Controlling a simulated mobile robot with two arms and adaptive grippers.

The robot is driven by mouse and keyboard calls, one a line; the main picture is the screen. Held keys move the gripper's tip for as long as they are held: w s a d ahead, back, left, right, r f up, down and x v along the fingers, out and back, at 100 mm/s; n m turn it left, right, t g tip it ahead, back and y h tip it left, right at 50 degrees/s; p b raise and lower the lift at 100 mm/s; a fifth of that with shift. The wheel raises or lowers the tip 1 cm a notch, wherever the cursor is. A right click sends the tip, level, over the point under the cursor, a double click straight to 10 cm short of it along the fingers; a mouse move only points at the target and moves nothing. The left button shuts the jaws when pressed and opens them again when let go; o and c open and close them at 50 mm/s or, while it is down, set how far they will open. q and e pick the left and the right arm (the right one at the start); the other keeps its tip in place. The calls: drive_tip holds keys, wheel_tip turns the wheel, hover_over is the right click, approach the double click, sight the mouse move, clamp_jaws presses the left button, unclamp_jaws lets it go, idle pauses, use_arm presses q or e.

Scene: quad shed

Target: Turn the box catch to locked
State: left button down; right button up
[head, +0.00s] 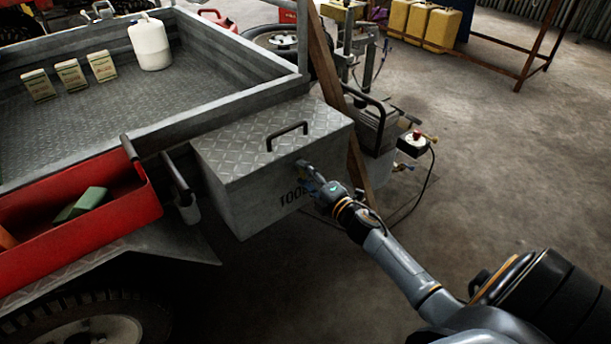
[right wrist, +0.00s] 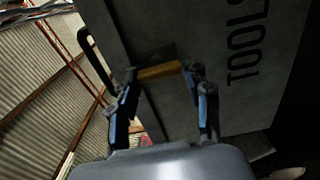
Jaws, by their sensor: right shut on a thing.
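The grey metal tool box (head: 240,145) has a tread-plate lid, a black top handle (head: 287,134) and the word TOOLS on its front. The lid is down. My right gripper (head: 308,176) is at the upper front of the box, and the catch is hidden behind it in the head view. In the right wrist view the catch (right wrist: 158,72) is a brass-coloured bar lying across between the two fingertips of the right gripper (right wrist: 165,80). The fingers are shut on its ends. My left gripper is not in view.
The box sits beside a trailer bed (head: 120,120) with a white jug (head: 150,45) and small cartons. A red tray (head: 80,215) is at the left. A wooden post (head: 338,100) and a machine with a cable stand close behind the box. Open concrete floor lies to the right.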

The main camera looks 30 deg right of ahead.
drive_tip(key=o, duration=1.2)
drive_tip(key=shift+c, duration=0.2)
drive_tip(key=shift+s, duration=0.1)
drive_tip(key=s, duration=1.2)
drive_tip(key=shift+d, duration=0.45)
drive_tip(key=shift+w, duration=0.1)
